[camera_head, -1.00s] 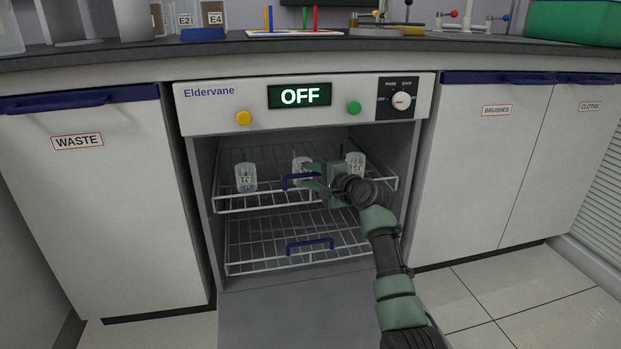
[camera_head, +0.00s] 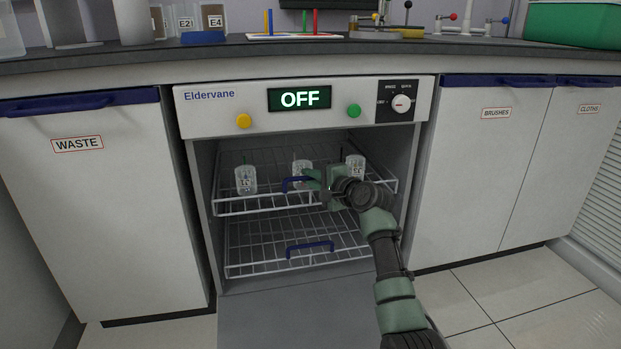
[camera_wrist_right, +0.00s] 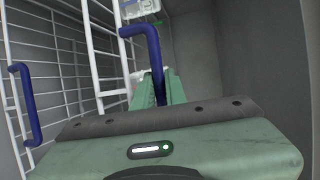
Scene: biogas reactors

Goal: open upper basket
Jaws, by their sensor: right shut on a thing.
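The upper basket (camera_head: 255,202) is a wire rack inside the open washer (camera_head: 199,205) marked Eldervane. It carries several clear labelled beakers, among them a left one (camera_head: 245,179), a middle one (camera_head: 302,172) and a right one (camera_head: 355,165). Its blue handle (camera_head: 291,183) is at the front rim. My right gripper (camera_head: 314,181) is shut on the handle's right part. In the right wrist view the green fingers (camera_wrist_right: 158,88) close around the blue handle (camera_wrist_right: 139,31). My left gripper is not in view.
The lower basket (camera_head: 260,266) with its own blue handle (camera_head: 310,247) sits below. The washer door (camera_head: 295,312) lies folded down in front. Closed cabinets marked WASTE (camera_head: 95,200) and BRUSHES (camera_head: 490,180) flank the washer. The worktop (camera_head: 130,55) runs above.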

